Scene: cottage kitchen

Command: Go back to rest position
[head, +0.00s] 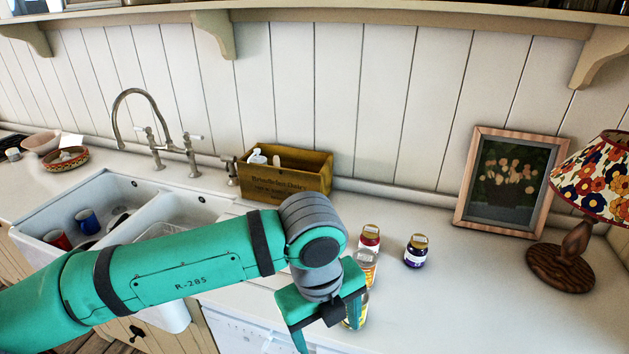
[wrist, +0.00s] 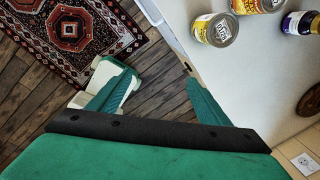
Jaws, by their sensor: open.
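My gripper (head: 326,330) is at the lower middle of the head view, in front of a group of jars and cans near the counter's front edge. In the wrist view my gripper (wrist: 155,98) has its two fingers spread apart with nothing between them. One finger shows over the floor and the other over the edge of the white counter (wrist: 245,85). In the head view my wrist partly hides a yellow-labelled can (head: 361,313); this can also shows in the wrist view (wrist: 217,29), apart from the fingers.
A wooden box (head: 290,176), a sink (head: 75,195), a framed picture (head: 508,182) and a lamp (head: 568,255) are around. A rug (wrist: 75,35) lies on the floor.

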